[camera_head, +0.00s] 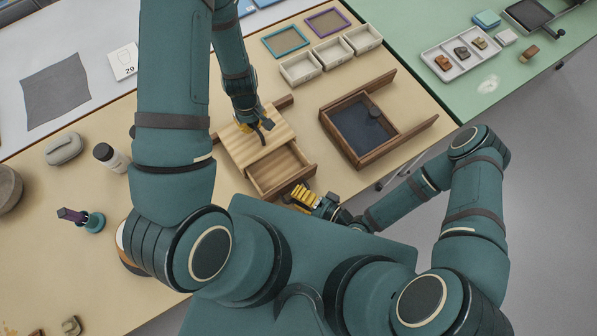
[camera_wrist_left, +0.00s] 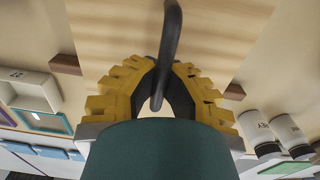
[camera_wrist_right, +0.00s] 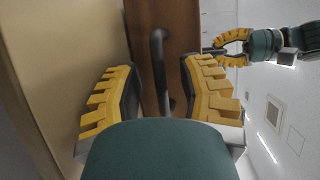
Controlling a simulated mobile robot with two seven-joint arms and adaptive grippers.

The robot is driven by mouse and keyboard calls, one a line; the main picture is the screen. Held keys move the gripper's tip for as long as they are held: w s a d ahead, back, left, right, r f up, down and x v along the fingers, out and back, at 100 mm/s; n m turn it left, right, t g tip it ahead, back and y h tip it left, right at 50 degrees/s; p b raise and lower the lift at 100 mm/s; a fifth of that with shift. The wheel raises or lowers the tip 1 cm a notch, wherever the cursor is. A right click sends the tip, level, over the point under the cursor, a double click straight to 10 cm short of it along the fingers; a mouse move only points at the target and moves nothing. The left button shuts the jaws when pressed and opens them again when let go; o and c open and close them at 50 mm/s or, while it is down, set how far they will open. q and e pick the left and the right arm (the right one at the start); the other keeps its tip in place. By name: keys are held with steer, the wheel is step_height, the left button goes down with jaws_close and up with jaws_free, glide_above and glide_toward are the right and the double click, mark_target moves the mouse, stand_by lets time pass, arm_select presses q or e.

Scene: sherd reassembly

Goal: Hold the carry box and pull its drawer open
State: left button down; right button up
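The carry box (camera_head: 247,146) has a pale striped wooden top with a dark handle (camera_wrist_left: 172,30). Its drawer (camera_head: 281,172) stands open toward me, its inside bare. My left gripper (camera_head: 257,128) is over the top; in the left wrist view its yellow fingers (camera_wrist_left: 163,80) are closed around the handle. My right gripper (camera_head: 298,197) is in front of the drawer. In the right wrist view its fingers (camera_wrist_right: 158,75) are spread, with the dark drawer handle (camera_wrist_right: 158,50) between them and gaps on both sides.
A dark wooden tray (camera_head: 400,141) with navy lining stands to the right. Several pale bins (camera_head: 300,68) and two framed mats stand behind. A sherd tray (camera_head: 440,66) is on the green table.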

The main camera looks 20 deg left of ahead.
steer(key=v, duration=1.2)
steer(key=shift+w, duration=0.1)
arm_select(q)
steer(key=c, duration=1)
jaws_free()
steer(key=shift+c, duration=0.2)
step_height(320, 180, up, 12)
arm_select(e)
steer(key=shift+d, duration=0.1)
